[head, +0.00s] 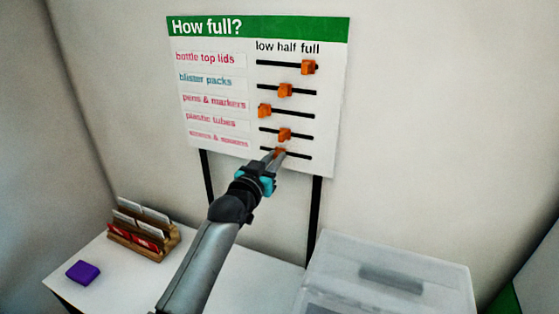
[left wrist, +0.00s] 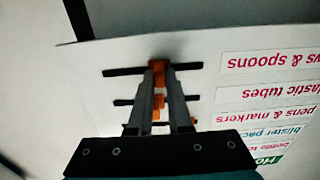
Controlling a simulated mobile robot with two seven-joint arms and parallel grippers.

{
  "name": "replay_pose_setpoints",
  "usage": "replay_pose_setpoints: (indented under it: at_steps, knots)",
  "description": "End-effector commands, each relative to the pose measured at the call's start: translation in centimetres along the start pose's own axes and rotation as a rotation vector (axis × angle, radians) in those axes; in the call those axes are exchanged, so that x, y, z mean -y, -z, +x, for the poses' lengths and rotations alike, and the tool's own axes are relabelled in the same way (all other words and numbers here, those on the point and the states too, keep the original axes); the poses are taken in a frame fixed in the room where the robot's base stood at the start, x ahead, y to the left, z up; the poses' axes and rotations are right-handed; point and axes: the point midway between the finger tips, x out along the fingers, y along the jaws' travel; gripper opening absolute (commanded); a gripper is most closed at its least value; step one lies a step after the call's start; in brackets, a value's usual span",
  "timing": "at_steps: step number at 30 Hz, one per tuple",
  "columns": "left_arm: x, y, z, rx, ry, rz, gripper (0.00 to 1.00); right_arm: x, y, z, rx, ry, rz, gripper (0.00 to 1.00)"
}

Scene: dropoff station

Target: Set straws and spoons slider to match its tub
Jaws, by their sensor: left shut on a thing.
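The "How full?" board (head: 225,95) stands against the wall with several rows of orange sliders on black tracks. The bottom row is labelled straws & spoons, and its label also shows upside down in the left wrist view (left wrist: 268,63). The straws and spoons slider (left wrist: 156,69) is orange and sits near the middle of its track (head: 297,156). My left gripper (head: 279,155) is shut on this slider, with a finger on each side of it. The gripper hides part of the slider in the head view. My right gripper is not in view.
The sliders above stand at different places: bottle top lids (head: 308,67) toward full, pens & markers (head: 264,110) at low, plastic tubes (head: 285,134) near half. A translucent lidded tub (head: 440,275), a wooden card holder (head: 145,240) and a purple block (head: 83,272) are below.

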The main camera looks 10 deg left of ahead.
Motion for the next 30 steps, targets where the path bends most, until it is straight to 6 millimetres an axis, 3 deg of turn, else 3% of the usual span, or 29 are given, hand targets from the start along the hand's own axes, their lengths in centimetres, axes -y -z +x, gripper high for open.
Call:
replay_pose_setpoints:
  at_steps: [3, 9, 20, 21, 28, 30]
  knots:
    - [2.0, -0.2, 0.0, 0.002, 0.003, 0.008, 0.00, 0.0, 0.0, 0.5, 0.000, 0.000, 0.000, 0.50]
    - [3.8, -0.1, 0.0, 0.001, 0.002, 0.004, 0.00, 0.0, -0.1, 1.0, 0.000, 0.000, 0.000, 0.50]
    - [4.3, 0.0, 0.0, 0.001, 0.005, 0.001, 0.00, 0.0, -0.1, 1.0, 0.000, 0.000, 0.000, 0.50]
    - [4.3, 0.0, 0.0, 0.001, 0.005, 0.001, 0.20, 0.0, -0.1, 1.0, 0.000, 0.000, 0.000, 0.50]
    - [4.2, 0.0, 0.0, 0.000, 0.004, 0.001, 0.46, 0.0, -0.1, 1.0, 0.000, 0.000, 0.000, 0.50]
    - [4.2, 0.0, 0.0, 0.000, 0.003, 0.001, 0.47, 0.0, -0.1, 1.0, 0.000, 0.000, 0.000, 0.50]
